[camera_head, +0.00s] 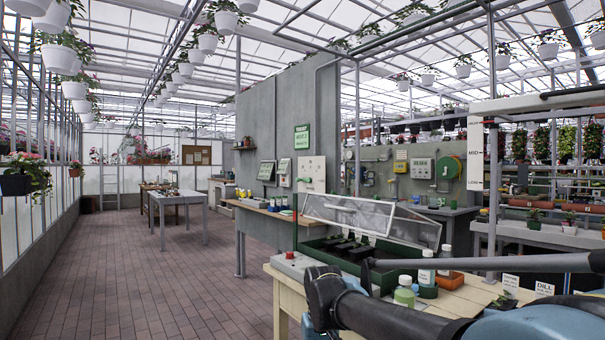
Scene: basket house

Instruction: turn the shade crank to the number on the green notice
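A green notice (302,137) hangs on the grey partition wall in the middle of the head view; its small lettering is too small to read surely. Below it is a white panel (316,168) with small dark marks and what looks like a handle on its front. A round green wheel (448,168) is on the back wall further right. I cannot tell which of these is the shade crank. My dark gripper (322,296) is low in the foreground, in front of the potting bench and well apart from the notice. Its fingers are not clear.
The potting bench (284,276) in front bears a green tray (322,252) with a clear lid and several bottles. A wooden bench (262,208) stands below the notice. A grey table (176,199) stands further back. The brick floor at left is clear.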

